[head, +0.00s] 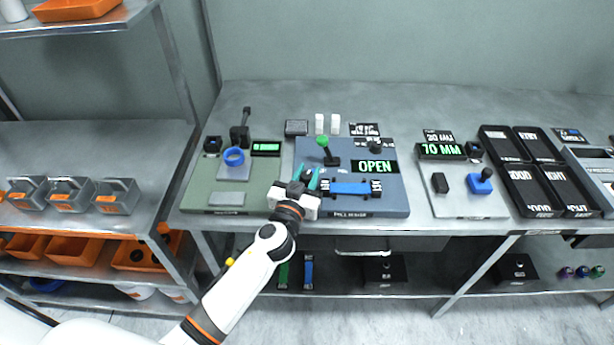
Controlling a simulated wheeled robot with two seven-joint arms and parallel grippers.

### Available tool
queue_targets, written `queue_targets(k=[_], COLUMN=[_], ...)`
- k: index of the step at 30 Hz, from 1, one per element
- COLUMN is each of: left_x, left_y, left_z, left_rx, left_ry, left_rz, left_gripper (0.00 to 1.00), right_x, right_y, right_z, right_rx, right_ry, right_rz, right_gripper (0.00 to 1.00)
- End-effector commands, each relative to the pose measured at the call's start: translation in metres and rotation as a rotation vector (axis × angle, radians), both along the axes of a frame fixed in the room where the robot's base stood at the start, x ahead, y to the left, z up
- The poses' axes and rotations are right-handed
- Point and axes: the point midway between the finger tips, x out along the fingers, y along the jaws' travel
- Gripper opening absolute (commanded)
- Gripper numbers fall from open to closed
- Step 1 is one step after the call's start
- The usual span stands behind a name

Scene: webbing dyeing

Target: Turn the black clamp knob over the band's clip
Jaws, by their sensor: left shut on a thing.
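A blue band (350,188) lies across the blue board (395,208), with a dark clip at each end; the right clip (376,189) is in plain view. My left gripper (307,178) is at the band's left end, its teal fingers shut on a small dark thing that looks like the black clamp knob. The fingers and wrist hide most of it, so its angle cannot be told. The display (375,167) on the board reads OPEN. My right gripper is not in view.
A grey board (455,208) with a blue knob (480,181) and black trays (522,190) are to the right.

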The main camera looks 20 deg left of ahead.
Motion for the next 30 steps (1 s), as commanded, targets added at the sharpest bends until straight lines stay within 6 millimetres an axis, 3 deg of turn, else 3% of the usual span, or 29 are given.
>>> queue_targets(k=[16,30], left_x=[0.002,0.002], left_y=[0.004,0.003], left_z=[0.003,-0.002], left_rx=[0.011,0.007], left_ry=[0.003,-0.001], left_rz=[-0.52,-0.923], left_gripper=[0.06,0.06], right_x=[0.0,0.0], right_y=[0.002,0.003], right_z=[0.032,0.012], right_rx=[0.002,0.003], right_ry=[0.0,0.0], right_rz=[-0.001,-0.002], right_gripper=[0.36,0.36])
